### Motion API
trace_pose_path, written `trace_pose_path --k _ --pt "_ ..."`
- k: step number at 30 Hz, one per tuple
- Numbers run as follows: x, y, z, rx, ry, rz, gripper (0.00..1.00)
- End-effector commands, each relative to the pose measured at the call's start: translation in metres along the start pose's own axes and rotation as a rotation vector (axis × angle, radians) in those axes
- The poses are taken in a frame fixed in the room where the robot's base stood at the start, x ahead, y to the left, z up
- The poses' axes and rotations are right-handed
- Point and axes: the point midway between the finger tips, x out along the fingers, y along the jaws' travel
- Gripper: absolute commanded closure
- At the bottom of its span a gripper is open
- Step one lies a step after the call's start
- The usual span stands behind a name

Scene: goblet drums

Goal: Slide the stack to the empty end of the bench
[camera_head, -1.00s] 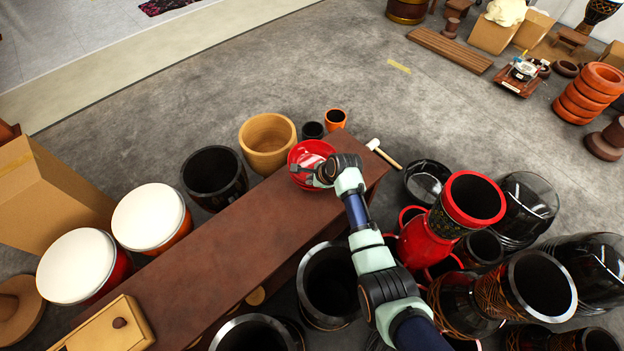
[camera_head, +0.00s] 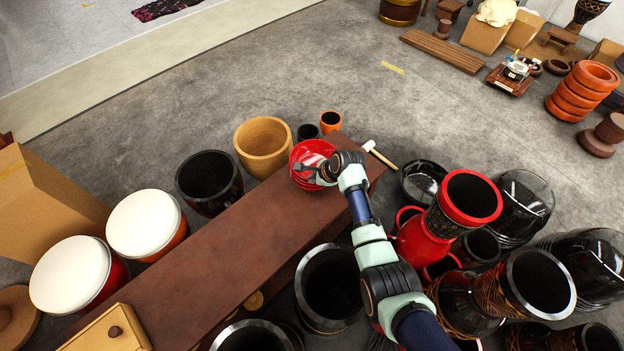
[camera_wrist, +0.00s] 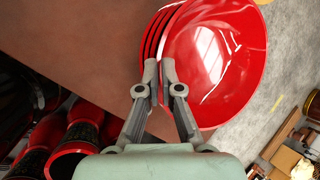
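A stack of red bowls (camera_head: 303,178) is near the far right end of the long brown bench (camera_head: 215,250), close to its back edge. The top bowl (camera_wrist: 232,55) shows its shiny, empty inside in the wrist view, with several rims of the stack to its left. My gripper (camera_wrist: 160,70) is at the near rim, one finger inside the top bowl and one outside, with the rim between them. The fingers look closed on it. In the head view my gripper (camera_head: 318,172) partly hides the stack's near side. Whether the stack rests fully on the bench is unclear.
The bench middle is bare. A yellow wooden box with a knob (camera_head: 108,335) is at lower left. Drums crowd both sides, including a dark drum (camera_head: 210,180), a wooden drum (camera_head: 264,145) and a red drum (camera_head: 470,200). A mallet (camera_head: 380,155) lies by the right end.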

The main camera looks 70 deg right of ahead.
Motion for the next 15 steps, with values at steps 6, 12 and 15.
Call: trace_pose_path --k 6,12,15 --pt "0.0 -0.001 -0.001 0.0 0.001 -0.002 1.0" --pt "-0.001 -0.006 -0.007 0.0 0.001 -0.002 1.0" --pt "-0.001 -0.008 -0.011 0.0 0.001 -0.002 1.0"
